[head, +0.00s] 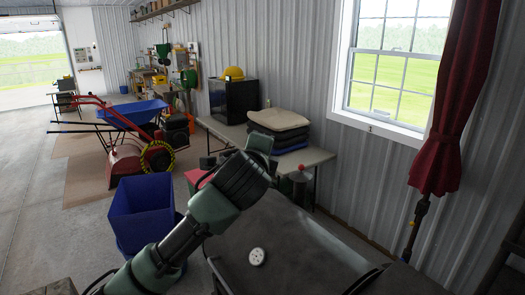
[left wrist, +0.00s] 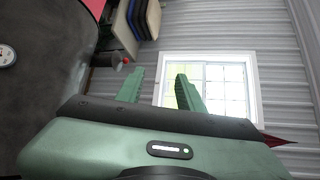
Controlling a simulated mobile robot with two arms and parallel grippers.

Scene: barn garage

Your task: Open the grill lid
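The grill lid (head: 300,245) is a broad dark grey surface at the bottom of the head view, with a round white gauge (head: 257,256) on it. The lid looks closed. A dark curved bar, possibly its handle, shows at the bottom edge. The lid also fills the left side of the left wrist view (left wrist: 50,75), with the gauge at the edge. My left gripper (left wrist: 160,87) is open and empty, pointing toward the wall and window. In the head view, my left arm reaches across in front of the lid's far left side, apart from it. My right gripper is not in view.
A folding table (head: 232,130) behind the grill holds folded cushions (head: 278,120) and a black box (head: 233,100). A blue bin (head: 140,208) stands left of the arm. A window (head: 390,70) and red curtain (head: 455,110) are on the right wall.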

